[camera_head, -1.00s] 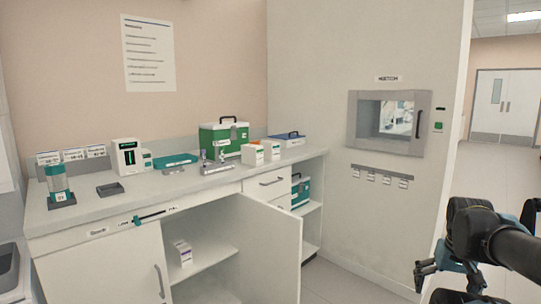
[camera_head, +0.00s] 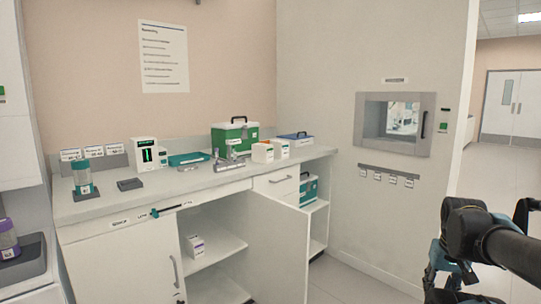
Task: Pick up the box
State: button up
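Several boxes show, and I cannot tell which one the task means. A small white box with a purple label (camera_head: 196,246) stands on a shelf inside the open lower cabinet (camera_head: 220,244). On the counter are a white box with orange marks (camera_head: 262,152) and a white box with green marks (camera_head: 280,148). Behind them stands a green carry case (camera_head: 234,136) with a black handle. My gripper (camera_head: 436,285) is at the lower right, well away from all of these. It is partly hidden by my dark arm and cut off by the frame, so its fingers do not show clearly.
An open cabinet door (camera_head: 275,243) sticks out in front of the counter (camera_head: 215,178). A teal case (camera_head: 308,189) sits on the side shelf. The floor (camera_head: 350,285) ahead is clear.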

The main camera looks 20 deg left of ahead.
aim_at(281, 148)
jog(key=u, duration=0.5)
jog(key=k, duration=1.1)
jog(key=u, duration=1.1)
jog(key=i, duration=1.65)
jog(key=z, duration=0.65)
jog(key=i, duration=0.55)
jog(key=z, duration=0.3)
